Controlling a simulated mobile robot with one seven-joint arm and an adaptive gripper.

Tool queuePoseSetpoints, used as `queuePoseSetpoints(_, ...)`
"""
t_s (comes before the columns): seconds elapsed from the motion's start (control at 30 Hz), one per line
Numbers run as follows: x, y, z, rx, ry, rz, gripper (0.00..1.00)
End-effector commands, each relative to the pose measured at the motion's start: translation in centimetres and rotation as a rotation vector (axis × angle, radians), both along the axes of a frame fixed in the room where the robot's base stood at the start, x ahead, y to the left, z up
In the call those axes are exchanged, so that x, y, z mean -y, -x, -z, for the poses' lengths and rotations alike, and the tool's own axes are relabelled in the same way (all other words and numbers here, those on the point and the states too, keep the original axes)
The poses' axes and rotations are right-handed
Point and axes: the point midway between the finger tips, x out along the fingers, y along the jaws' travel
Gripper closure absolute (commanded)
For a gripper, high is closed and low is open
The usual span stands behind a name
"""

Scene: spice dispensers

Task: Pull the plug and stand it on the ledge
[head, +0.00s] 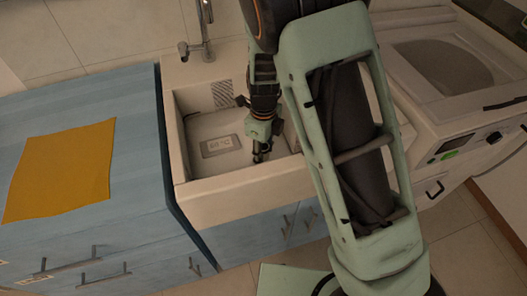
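My gripper (261,151) reaches down inside the pale sink (215,192), close to the right side of its basin. The fingers are small and dark, and I cannot tell whether they are open or shut, or whether they hold anything. I cannot make out a plug; the gripper and arm cover part of the basin floor near the fingers. A pale ledge (180,72) runs along the back of the sink by the faucet. Its visible left part looks bare.
A metal faucet (205,40) rises behind the sink. A grey labelled plate (220,146) lies on the basin floor, left of my gripper. A blue counter (130,95) with a flat orange cloth (62,170) is at left. A white appliance (445,75) stands at right.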

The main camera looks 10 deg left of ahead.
Motion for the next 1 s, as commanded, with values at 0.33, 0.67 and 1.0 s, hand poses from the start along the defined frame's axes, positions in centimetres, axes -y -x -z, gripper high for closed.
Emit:
queuePoseSetpoints(0.33,0.0,0.0,0.0,0.0,0.0,0.0,0.81)
queuePoseSetpoints(0.67,0.0,0.0,-0.2,0.0,0.0,0.0,0.96)
queuePoseSetpoints(1.0,0.0,0.0,-1.0,0.0,0.0,0.0,0.96)
